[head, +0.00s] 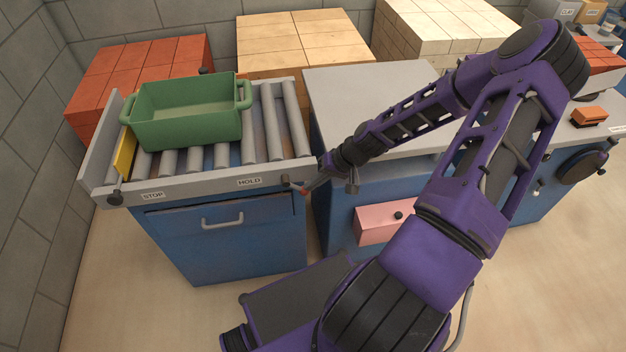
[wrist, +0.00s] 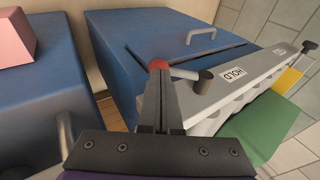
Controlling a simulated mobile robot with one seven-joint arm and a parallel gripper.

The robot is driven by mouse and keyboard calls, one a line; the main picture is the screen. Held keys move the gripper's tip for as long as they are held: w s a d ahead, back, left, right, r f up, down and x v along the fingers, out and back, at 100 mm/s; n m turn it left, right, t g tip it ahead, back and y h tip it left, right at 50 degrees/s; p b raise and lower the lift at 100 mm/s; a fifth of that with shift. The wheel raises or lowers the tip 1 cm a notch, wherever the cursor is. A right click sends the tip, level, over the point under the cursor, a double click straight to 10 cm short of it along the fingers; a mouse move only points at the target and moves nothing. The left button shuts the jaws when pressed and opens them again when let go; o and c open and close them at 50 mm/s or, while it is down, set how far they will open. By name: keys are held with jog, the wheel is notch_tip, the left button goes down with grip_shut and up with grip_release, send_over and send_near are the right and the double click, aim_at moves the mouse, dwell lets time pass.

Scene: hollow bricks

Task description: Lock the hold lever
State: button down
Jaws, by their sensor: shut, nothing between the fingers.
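The hold lever (head: 295,185) sits at the right end of the roller conveyor's front rail, beside the HOLD label (head: 249,182). In the wrist view, the lever (wrist: 186,75) runs from a dark round pivot to a red tip, which shows just beyond my fingertips. My gripper (head: 310,188) is at the lever's red end. In the wrist view my gripper (wrist: 160,78) is shut and empty, its fingers partly covering the red tip. I cannot tell whether they touch it.
A green bin (head: 188,118) stands on the rollers near a yellow stop plate (head: 125,152) and the STOP label (head: 153,196). A blue cabinet with a grey top (head: 340,85) stands right of the conveyor, with a narrow gap between. A pink block (head: 378,226) is on its front.

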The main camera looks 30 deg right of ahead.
jog(key=f+y+b, duration=0.1)
jog(key=y, duration=0.1)
jog(key=a+f+t+y+b, duration=0.1)
jog(key=y+b, duration=0.1)
jog(key=f+t+y+b, duration=0.1)
jog(key=f+y+b, duration=0.1)
jog(key=shift+w+a+m, duration=0.2)
jog(key=shift+m, duration=0.2)
jog(key=shift+w+a+f+b, duration=0.15)
jog(key=shift+a+f+b, duration=0.35)
jog(key=shift+a, duration=0.1)
jog(key=shift+a, duration=0.2)
